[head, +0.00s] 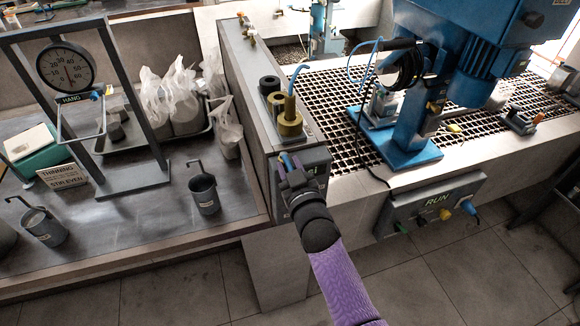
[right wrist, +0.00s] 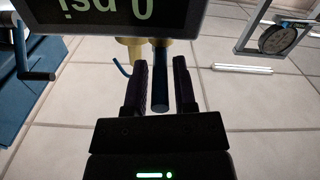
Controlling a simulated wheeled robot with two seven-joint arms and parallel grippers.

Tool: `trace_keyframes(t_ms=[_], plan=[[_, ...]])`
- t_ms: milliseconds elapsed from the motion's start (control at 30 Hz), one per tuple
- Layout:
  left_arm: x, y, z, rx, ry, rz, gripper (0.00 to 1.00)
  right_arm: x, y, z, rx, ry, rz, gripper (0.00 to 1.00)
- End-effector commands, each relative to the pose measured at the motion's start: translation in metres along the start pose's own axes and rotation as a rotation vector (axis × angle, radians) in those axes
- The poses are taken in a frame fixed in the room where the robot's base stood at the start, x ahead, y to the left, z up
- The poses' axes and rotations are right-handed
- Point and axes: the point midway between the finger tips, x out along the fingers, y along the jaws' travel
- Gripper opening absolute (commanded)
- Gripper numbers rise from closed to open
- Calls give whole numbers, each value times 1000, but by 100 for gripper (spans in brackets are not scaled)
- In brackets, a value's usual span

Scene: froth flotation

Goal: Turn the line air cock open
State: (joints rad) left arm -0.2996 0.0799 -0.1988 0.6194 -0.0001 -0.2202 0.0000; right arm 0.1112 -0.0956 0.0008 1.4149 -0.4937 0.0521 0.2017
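The line air cock shows in the right wrist view as a brass body (right wrist: 134,48) with a dark blue lever (right wrist: 160,80), below a panel reading "0 psi" (right wrist: 95,15) upside down. My right gripper (right wrist: 161,75) is open, with one finger on each side of the lever and a narrow gap visible on both sides. In the head view my right gripper (head: 288,165) is at the front face of the grey box (head: 316,166), hiding most of the cock. My left gripper is not in view.
A blue flotation machine (head: 412,130) stands on the grating at right, above a RUN control box (head: 435,205). A dark cup (head: 204,193) and a hanging scale (head: 66,66) are on the left bench.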

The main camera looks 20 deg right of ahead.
Motion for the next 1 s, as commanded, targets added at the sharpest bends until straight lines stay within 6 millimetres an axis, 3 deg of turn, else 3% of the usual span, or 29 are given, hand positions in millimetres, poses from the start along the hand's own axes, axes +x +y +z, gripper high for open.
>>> trace_keyframes(t_ms=[33, 133, 1000], plan=[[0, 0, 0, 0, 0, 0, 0, 0, 0, 0, 0, 0, 0, 22], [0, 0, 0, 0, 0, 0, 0, 0, 0, 0, 0, 0, 0, 0], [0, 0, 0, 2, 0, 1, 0, 0, 0, 0, 0, 0, 0, 0]])
